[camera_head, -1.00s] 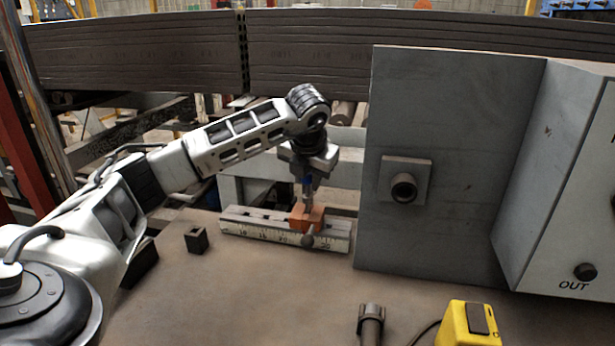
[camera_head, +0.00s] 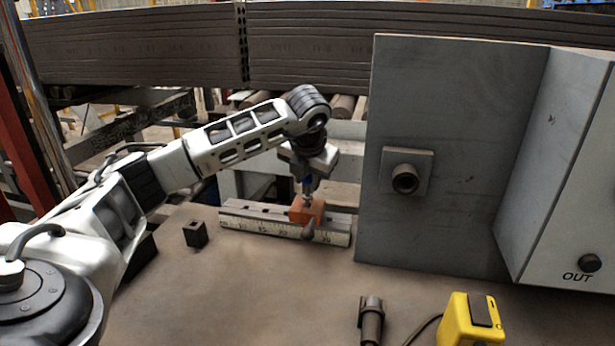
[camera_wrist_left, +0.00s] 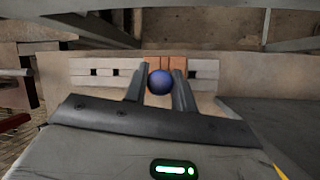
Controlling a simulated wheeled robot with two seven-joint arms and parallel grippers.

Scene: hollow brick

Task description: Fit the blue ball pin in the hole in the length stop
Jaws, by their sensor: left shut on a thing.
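The length stop is an orange block (camera_head: 307,211) on a rail (camera_head: 262,225) with a number scale, with a grey ball-ended handle at its front. My left gripper (camera_head: 308,192) points down right above the orange block. In the left wrist view my left gripper (camera_wrist_left: 160,88) is shut on the blue ball pin (camera_wrist_left: 160,82); its round blue head shows between the two fingers, with the orange block (camera_wrist_left: 172,62) behind it. The pin's lower end and the hole are hidden, so I cannot tell whether the pin is in the hole. My right gripper is not in view.
A grey upright plate (camera_head: 450,220) with a round socket stands close to the right of the rail. A small dark hollow block (camera_head: 196,234) stands left of it. A dark cylindrical tool (camera_head: 371,320) and a yellow device (camera_head: 468,322) are in front. The middle tabletop is clear.

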